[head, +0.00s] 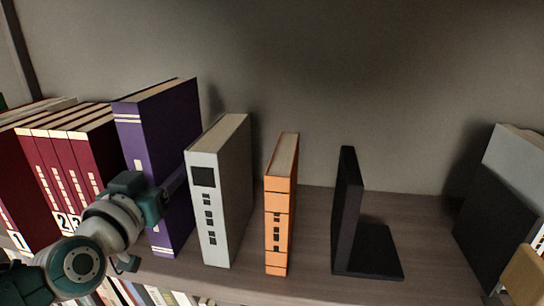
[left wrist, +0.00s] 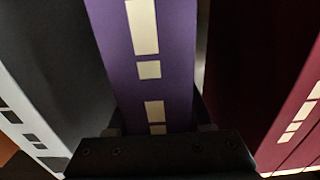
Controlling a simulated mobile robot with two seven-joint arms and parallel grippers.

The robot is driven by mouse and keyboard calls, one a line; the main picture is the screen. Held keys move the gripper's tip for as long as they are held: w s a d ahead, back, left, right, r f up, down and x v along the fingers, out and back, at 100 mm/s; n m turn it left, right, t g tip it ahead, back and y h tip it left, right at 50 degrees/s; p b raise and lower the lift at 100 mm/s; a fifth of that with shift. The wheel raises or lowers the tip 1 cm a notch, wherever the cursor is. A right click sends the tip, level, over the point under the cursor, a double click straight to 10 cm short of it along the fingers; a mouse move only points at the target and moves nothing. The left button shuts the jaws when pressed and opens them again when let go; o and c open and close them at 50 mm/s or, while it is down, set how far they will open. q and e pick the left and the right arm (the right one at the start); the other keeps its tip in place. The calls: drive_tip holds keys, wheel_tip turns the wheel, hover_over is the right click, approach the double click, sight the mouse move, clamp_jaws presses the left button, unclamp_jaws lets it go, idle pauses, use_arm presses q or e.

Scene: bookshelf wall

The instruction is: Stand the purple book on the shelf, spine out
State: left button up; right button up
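The purple book (head: 173,165) stands upright on the shelf, its spine with cream labels facing out. It is between a row of dark red books and a white book. My left gripper (head: 174,182) is at mid-height of its spine, with one finger along its right cover. In the left wrist view the purple spine (left wrist: 152,60) runs up between the two fingers, which appear closed against its sides. The far finger is hidden in the head view. My right gripper is not in view.
Dark red books (head: 70,160) stand to the left of the purple book. The white book (head: 222,190) is close on its right, then an orange book (head: 281,205) and a black bookend (head: 346,210). Bare shelf (head: 430,235) lies right of the bookend, before a grey-and-black block (head: 495,220).

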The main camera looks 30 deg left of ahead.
use_arm(q)
drive_tip(key=o, duration=0.4)
drive_tip(key=shift+w+a+r, duration=0.1)
drive_tip(key=shift+w+r, duration=0.05)
drive_tip(key=shift+o, duration=0.6)
drive_tip(key=shift+f, duration=0.4)
drive_tip(key=shift+s+d+r+p, duration=0.2)
drive_tip(key=shift+s+d+p, duration=0.1)
drive_tip(key=shift+s, duration=0.25)
drive_tip(key=p+v, duration=0.3)
drive_tip(key=v, duration=0.6)
drive_tip(key=shift+a+r, duration=0.1)
drive_tip(key=shift+r, duration=0.05)
